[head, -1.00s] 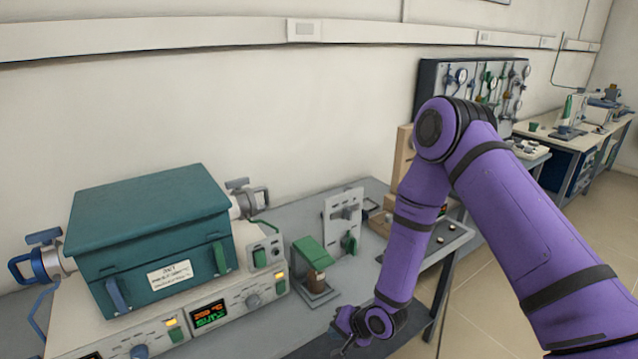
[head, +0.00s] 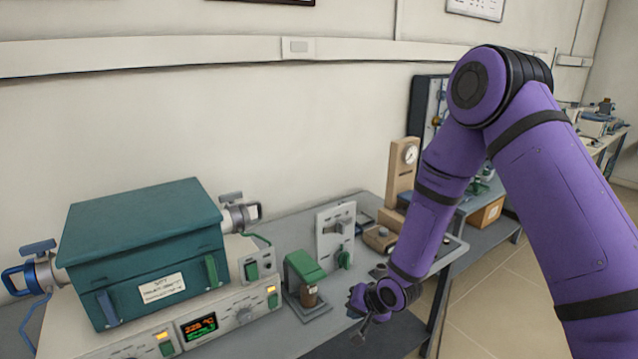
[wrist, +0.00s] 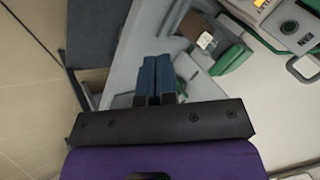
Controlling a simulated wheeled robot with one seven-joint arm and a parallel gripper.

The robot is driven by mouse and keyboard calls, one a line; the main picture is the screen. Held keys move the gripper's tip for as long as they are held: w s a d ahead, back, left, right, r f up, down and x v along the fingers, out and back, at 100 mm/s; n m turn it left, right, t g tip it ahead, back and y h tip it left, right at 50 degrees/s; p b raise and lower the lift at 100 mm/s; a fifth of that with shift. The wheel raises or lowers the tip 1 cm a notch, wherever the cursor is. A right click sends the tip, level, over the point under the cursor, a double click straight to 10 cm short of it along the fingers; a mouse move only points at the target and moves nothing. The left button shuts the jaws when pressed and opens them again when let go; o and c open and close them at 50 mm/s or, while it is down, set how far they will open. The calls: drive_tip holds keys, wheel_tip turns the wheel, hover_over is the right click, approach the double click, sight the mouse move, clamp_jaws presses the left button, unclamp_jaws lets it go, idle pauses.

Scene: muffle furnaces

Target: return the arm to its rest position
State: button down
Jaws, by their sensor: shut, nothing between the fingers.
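My purple arm comes down from the right in the head view, with the elbow raised high. My gripper (head: 364,332) hangs low over the front right of the bench, to the right of the small green-topped device (head: 304,266). In the wrist view my gripper (wrist: 155,60) shows two blue fingers side by side, shut with nothing between them. It points down past the bench edge area, clear of the objects.
A teal muffle furnace (head: 145,245) on a control unit with a lit display (head: 199,326) stands at the left. Open floor (head: 500,290) lies to the right.

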drive_tip(key=s+d+r+n+h, duration=0.15)
drive_tip(key=d+r, duration=0.35)
drive_tip(key=r, duration=0.5)
drive_tip(key=s+d+r+t+h, duration=0.1)
drive_tip(key=s+d+r+h, duration=0.1)
drive_tip(key=d+r, duration=0.5)
drive_tip(key=s+d+r+h, duration=0.1)
drive_tip(key=d+r, duration=0.2)
drive_tip(key=r, duration=0.9)
drive_tip(key=s+d+r, duration=0.2)
drive_tip(key=s+r, duration=0.2)
drive_tip(key=s, duration=0.4)
drive_tip(key=s+d+r+n, duration=0.1)
drive_tip(key=s+r, duration=0.3)
drive_tip(key=s, duration=0.4)
drive_tip(key=s+d+r, duration=0.3)
drive_tip(key=s+r, duration=0.2)
drive_tip(key=s, duration=0.3)
drive_tip(key=shift+s+g+h, duration=0.15)
drive_tip(key=shift+g+h, duration=0.25)
drive_tip(key=shift+h, duration=0.05)
